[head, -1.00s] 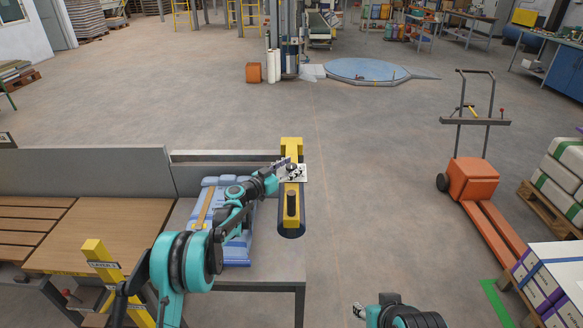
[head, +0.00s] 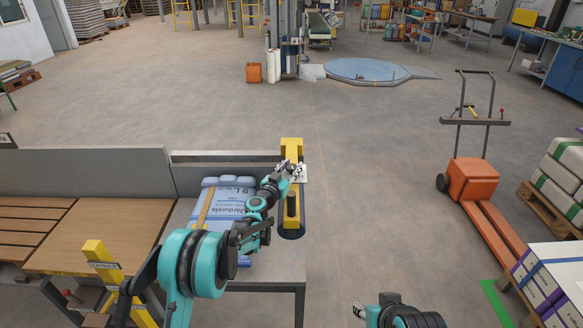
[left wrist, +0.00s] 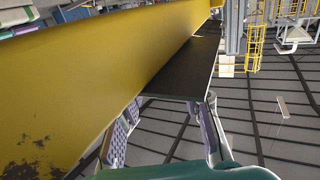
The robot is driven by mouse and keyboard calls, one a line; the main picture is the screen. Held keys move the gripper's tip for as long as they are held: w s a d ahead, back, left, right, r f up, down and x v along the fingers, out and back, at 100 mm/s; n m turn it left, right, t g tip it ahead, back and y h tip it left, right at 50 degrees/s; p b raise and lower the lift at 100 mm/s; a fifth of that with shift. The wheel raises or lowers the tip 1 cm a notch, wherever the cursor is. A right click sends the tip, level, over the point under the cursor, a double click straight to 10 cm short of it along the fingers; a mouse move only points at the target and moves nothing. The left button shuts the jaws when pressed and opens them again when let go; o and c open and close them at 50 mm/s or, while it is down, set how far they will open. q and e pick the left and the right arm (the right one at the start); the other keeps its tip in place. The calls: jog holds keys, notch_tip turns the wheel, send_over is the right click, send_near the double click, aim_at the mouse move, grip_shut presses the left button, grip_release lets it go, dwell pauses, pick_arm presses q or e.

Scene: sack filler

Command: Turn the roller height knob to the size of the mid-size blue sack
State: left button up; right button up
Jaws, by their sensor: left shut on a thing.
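The yellow roller frame (head: 291,145) stands at the right end of the bench, with a white dial plate (head: 302,174) on top. My left gripper (head: 292,171) is over this plate, shut on the roller height knob, which its fingers hide. The knob's setting and the plate's marks cannot be read. A blue sack (head: 231,196) with dark print lies flat on the bench left of the frame, partly under my left arm. In the left wrist view the yellow frame (left wrist: 90,75) fills the upper left, and the fingers show beside a dark flat part. My right gripper (head: 359,311) is low, apart from everything.
A grey wall (head: 90,173) runs behind the bench. An orange pallet truck (head: 473,180) and stacked sacks (head: 560,178) stand at right. The floor between is clear.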

aim_at(291, 166)
pick_arm(q)
jog(key=shift+n+t+y, duration=0.4)
jog(key=shift+n+y, duration=0.4)
jog(key=shift+y, duration=0.7)
jog(key=o, duration=1.2)
notch_tip(291, 166, up, 10)
jog(key=shift+c, duration=0.2)
